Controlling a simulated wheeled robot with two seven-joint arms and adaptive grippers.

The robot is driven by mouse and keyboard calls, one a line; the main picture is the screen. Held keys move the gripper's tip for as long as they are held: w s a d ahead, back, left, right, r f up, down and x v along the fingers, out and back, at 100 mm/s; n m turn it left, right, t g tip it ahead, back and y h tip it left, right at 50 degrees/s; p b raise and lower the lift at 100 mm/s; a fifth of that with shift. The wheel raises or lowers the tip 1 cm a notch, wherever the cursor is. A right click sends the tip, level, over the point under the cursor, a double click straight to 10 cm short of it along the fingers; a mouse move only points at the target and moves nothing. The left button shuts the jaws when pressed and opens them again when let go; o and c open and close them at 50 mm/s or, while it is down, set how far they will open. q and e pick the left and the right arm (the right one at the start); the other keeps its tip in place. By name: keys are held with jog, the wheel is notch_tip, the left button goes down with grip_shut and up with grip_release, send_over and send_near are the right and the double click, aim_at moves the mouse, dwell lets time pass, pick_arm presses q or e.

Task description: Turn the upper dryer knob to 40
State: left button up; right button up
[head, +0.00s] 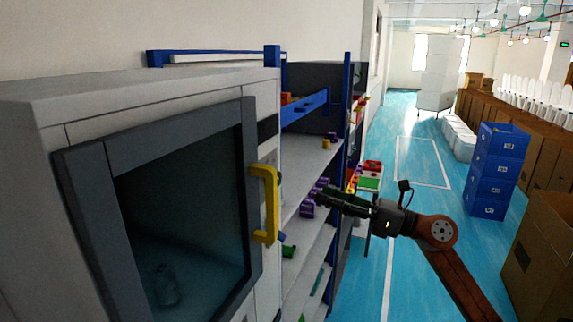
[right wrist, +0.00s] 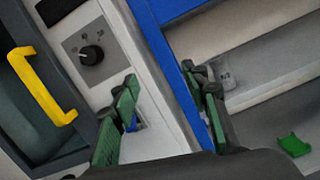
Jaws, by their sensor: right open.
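The dryer (head: 150,100) is a grey-white cabinet on the left in the head view, with a dark-framed glass door and a yellow handle (head: 265,203). In the right wrist view, a round black knob (right wrist: 91,54) with a light pointer mark sits on a grey square plate with small markings, too small to read. My right gripper (head: 324,196) is open and empty, right of the dryer in the head view. Its green fingers (right wrist: 167,80) show in the right wrist view, to the right of the knob and apart from it. The knob is not discernible in the head view. My left gripper is not in view.
A blue-framed shelf (head: 313,160) with small coloured parts stands beyond the dryer. A blue element (right wrist: 134,123) shows below the knob on the dryer front, partly behind a finger. Blue crates (head: 496,168) and cardboard boxes (head: 540,240) stand on the right. The aisle floor (head: 425,210) between is open.

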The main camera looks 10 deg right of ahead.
aim_at(279, 179)
jog(key=s+a+r+n+g+h+p, duration=0.1)
jog(key=s+a+r+n+g+p, duration=0.1)
jog(key=s+a+r+n, duration=0.5)
jog(key=shift+m, duration=0.4)
jog(key=a+p, duration=0.1)
jog(key=w+a+p, duration=0.1)
jog(key=a, duration=0.1)
jog(key=w+a+r+p, duration=0.1)
jog(key=shift+a, duration=0.3)
jog(key=shift+w+a, duration=0.1)
jog(key=shift+w, duration=0.15)
jog(key=shift+f, duration=0.1)
jog(key=shift+c, duration=0.6)
grip_shut()
